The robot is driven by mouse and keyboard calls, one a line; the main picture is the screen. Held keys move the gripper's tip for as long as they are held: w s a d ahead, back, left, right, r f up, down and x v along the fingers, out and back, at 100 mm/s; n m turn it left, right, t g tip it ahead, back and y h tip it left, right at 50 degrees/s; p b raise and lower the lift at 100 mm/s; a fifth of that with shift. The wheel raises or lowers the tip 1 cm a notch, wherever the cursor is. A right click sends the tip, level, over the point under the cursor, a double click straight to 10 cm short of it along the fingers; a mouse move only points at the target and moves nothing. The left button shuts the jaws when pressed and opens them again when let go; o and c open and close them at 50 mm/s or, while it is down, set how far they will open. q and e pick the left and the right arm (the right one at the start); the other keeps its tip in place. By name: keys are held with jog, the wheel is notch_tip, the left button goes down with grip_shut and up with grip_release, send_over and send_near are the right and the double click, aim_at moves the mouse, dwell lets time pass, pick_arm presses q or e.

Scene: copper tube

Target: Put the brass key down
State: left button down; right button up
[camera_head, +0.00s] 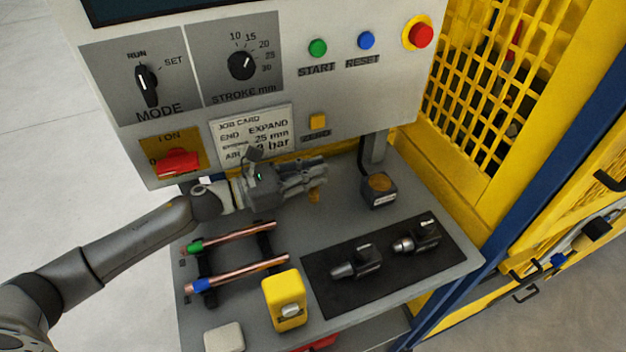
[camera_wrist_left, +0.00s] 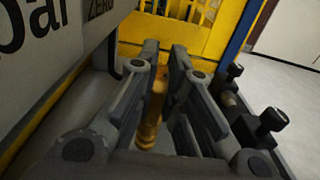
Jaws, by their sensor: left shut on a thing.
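My left gripper (camera_head: 310,178) is over the back part of the grey bench, in front of the job card, with its fingers pointing right. It is shut on the brass key (camera_head: 315,196), whose small golden end shows just below the fingers. In the left wrist view the key (camera_wrist_left: 150,118) shows as a brass-coloured piece between and below the fingers of the gripper (camera_wrist_left: 164,62). Most of the key is hidden by the fingers, and I cannot tell whether it touches the bench. My right gripper is not in view.
A dark block with a brass-coloured top (camera_head: 379,184) stands to the right of the gripper. Two copper tubes (camera_head: 240,236) lie on a rack in front. A black mat (camera_head: 330,305) holds two dark tools, beside a yellow device (camera_head: 283,300). The control panel (camera_head: 390,90) rises behind.

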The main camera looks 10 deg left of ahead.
pick_arm(q)
jog(key=shift+w+f, duration=0.35)
jog(key=shift+f, duration=0.05)
notch_tip(320, 180, down, 2)
jog(key=shift+f+p, duration=0.1)
jog(key=shift+p, duration=0.5)
jog(key=shift+f, duration=0.35)
jog(key=shift+f, duration=0.25)
jog(key=c, duration=1.5)
grip_release()
jog(key=shift+c, duration=0.2)
jog(key=shift+r, duration=0.1)
